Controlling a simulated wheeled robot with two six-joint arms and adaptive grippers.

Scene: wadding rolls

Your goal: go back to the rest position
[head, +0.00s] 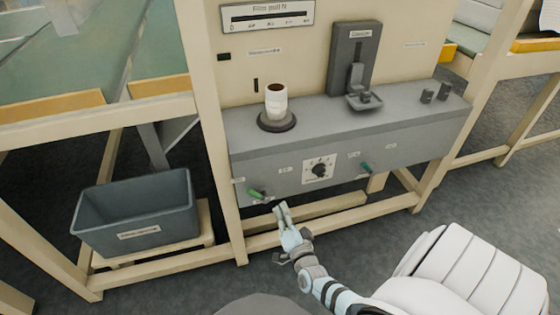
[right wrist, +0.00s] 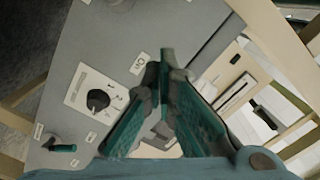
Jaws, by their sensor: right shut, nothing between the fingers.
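My right gripper (head: 283,213) is in front of the lower edge of the grey control panel (head: 260,160), just right of and below the green lever (head: 258,194). In the right wrist view its two green-lined fingers (right wrist: 165,75) come together at the tips, with nothing between them. My left gripper is not in view.
The panel front carries a black dial (head: 320,171) and a teal lever (head: 366,168). A white roll (head: 276,99) stands on a round dark base on the panel top. A dark grey bin (head: 140,212) stands at left. Beige frame rails run below the panel.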

